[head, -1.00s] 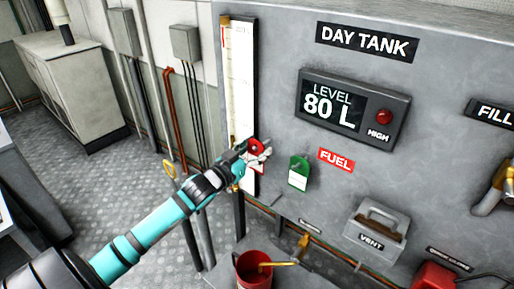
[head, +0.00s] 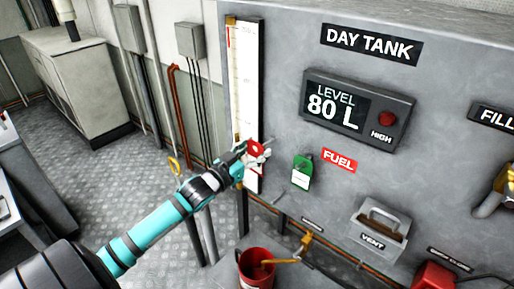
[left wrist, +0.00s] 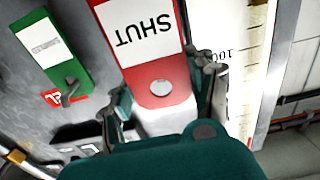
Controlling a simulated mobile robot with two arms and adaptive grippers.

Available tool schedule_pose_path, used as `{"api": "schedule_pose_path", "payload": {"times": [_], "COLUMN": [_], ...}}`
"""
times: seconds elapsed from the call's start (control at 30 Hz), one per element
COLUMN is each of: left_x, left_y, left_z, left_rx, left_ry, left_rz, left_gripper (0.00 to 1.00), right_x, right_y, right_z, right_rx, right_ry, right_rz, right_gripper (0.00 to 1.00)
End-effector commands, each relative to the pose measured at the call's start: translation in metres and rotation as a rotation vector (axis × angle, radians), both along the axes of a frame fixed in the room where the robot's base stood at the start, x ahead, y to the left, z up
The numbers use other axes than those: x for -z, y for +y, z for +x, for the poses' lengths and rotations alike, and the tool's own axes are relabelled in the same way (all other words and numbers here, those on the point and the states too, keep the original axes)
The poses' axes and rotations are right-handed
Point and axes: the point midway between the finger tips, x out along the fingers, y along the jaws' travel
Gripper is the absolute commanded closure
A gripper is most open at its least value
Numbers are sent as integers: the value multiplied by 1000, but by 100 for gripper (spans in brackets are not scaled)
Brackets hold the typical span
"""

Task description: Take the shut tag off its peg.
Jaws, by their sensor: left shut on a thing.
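The red shut tag (head: 255,149) is in my left gripper (head: 250,157), in front of the lower part of the level gauge. In the left wrist view the tag (left wrist: 161,95) fills the middle, its white label reading SHUT upside down. The gripper fingers are shut on it, one on each side. A round pale hole shows near its end, and I see no peg through it. A green tag (head: 302,172) hangs on the tank front to the right; it also shows in the left wrist view (left wrist: 55,50), with its hook. My right gripper is not in view.
The tall white gauge (head: 246,80) stands just behind the gripper. The level display (head: 355,110) and FUEL label (head: 339,160) are to the right. Open floor lies to the left.

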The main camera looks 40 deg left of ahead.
Motion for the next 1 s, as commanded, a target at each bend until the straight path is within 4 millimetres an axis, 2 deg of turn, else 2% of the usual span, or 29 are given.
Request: {"api": "schedule_pose_path", "payload": {"times": [0.6, 1.0], "left_x": [-1, -1], "left_y": [1, 1], "left_z": [-18, -20], "left_rx": [0, 0], "left_ry": [2, 2], "left_rz": [0, -1], "left_gripper": [75, 75], "right_x": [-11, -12], "right_y": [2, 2], "right_z": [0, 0], "right_rx": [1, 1], "right_ry": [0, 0], "right_rz": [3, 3], "right_gripper": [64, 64]}}
